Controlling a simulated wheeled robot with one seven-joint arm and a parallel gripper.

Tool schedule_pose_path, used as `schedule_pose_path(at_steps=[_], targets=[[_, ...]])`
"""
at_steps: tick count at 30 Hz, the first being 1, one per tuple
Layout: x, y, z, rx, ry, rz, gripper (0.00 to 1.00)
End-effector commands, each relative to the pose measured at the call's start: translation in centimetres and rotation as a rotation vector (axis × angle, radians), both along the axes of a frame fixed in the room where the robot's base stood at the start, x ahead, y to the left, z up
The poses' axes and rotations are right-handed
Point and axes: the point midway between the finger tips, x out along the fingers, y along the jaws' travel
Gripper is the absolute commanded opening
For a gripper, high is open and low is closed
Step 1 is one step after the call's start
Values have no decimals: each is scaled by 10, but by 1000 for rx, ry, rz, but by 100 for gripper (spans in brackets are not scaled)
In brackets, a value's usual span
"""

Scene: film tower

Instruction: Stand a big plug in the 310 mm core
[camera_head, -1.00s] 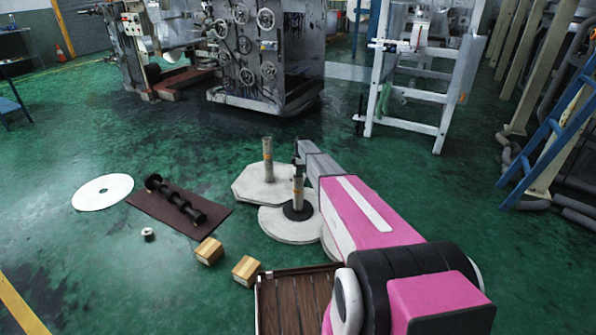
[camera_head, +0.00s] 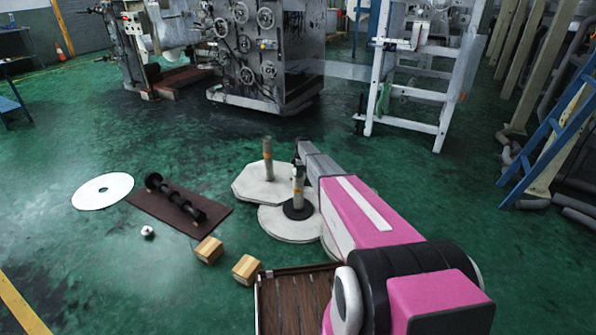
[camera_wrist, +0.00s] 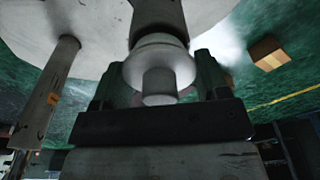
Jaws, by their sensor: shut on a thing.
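A pale flanged plug (camera_wrist: 158,62) with a round stub sits between the fingers of my gripper (camera_wrist: 158,88) in the wrist view; the gripper is shut on it. A grey upright core (camera_wrist: 156,14) lies in line behind the plug; I cannot tell whether the plug is seated in its end. In the head view this seems to be the nearer core (camera_head: 298,188), with a black collar at its foot, standing on a round pale disc (camera_head: 280,225). My gripper is close to its top. A second core (camera_head: 267,158) stands behind on another disc; it also shows at left in the wrist view (camera_wrist: 48,95).
A small whitish piece (camera_head: 147,231) lies on the floor near two wooden blocks (camera_head: 208,250). A slatted brown tray (camera_head: 285,305) is near my arm. Machines stand behind.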

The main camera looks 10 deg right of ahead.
Motion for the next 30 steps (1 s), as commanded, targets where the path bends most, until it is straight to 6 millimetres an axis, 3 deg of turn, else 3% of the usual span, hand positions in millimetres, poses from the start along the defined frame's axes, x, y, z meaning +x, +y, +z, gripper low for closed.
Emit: schedule_pose_path(at_steps=[30], targets=[[0, 0, -18, 0, 0, 0, 45]])
